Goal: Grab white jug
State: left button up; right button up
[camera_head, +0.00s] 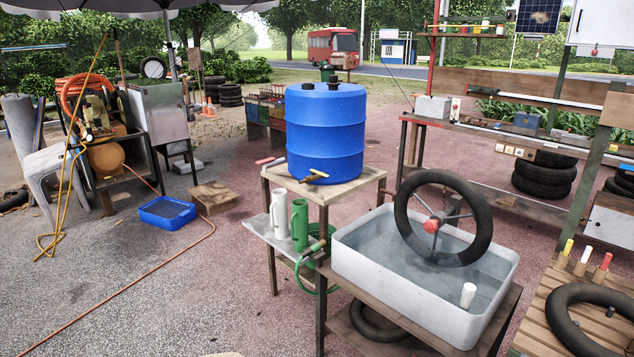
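A white jug (280,213) stands upright on a low grey metal shelf (262,229) at the left side of the wooden stand. A green jug (299,224) stands close beside it on the right. Above and to the right of both jugs, a large blue barrel (326,135) with a brass tap (314,177) sits on the stand's top. Neither of my grippers shows in the head view.
A white water tub (350,265) with a wheel (443,214) over it stands at the right of the jugs. A green hose (312,250) hangs beside the green jug. A blue basin (167,212) and wooden step (213,197) lie on the ground at left. The paved ground at lower left is mostly clear, crossed by a thin hose.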

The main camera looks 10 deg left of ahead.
aim_at(279, 205)
jog(key=i+j+u, duration=0.15)
jog(key=i+u, duration=0.25)
jog(key=i+j+u, duration=0.1)
jog(key=i+u, duration=0.2)
jog(key=u, duration=0.15)
jog(key=i+l+u, duration=0.1)
jog(key=i+u, duration=0.3)
jog(key=k, duration=0.05)
